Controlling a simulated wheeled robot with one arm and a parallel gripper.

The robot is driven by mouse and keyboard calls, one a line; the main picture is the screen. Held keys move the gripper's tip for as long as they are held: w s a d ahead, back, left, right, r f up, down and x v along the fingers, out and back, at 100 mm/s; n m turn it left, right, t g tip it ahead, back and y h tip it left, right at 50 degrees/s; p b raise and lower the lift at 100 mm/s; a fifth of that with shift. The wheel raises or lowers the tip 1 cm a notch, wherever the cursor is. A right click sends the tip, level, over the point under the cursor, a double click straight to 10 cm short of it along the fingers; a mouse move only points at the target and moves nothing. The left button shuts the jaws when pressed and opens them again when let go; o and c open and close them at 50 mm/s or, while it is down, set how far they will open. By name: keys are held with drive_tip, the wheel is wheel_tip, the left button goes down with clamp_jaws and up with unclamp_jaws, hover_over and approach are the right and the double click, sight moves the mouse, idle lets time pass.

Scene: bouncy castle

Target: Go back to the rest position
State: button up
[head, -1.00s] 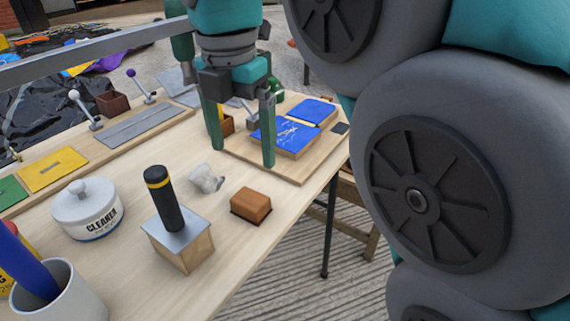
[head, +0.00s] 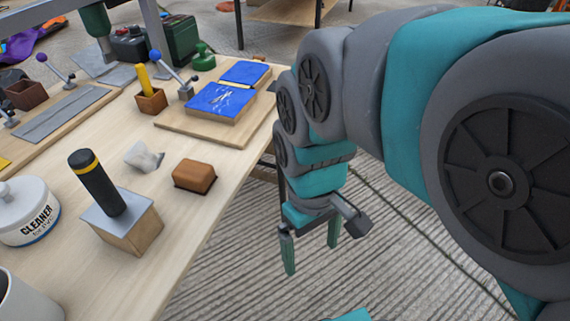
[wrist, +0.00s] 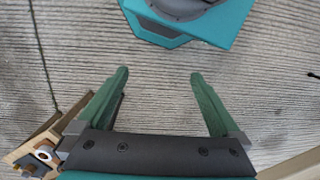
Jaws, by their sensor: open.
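My gripper (head: 311,258) hangs beside the table's right edge in the head view, above the ribbed floor. Its two green fingers are spread apart and point down. In the wrist view my gripper (wrist: 158,80) shows open, with only bare grey floor between the fingers. It holds nothing and touches nothing that I can see.
The wooden table (head: 200,225) lies left of my gripper. It carries a board with blue pads (head: 222,102), a brown block (head: 194,175), a black-handled block (head: 121,222), crumpled paper (head: 143,157) and a cleaner tub (head: 25,212).

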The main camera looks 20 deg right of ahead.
drive_tip(key=s+f+m, duration=0.2)
drive_tip(key=s+m, duration=0.1)
drive_tip(key=shift+d+f, duration=0.35)
idle(0.8)
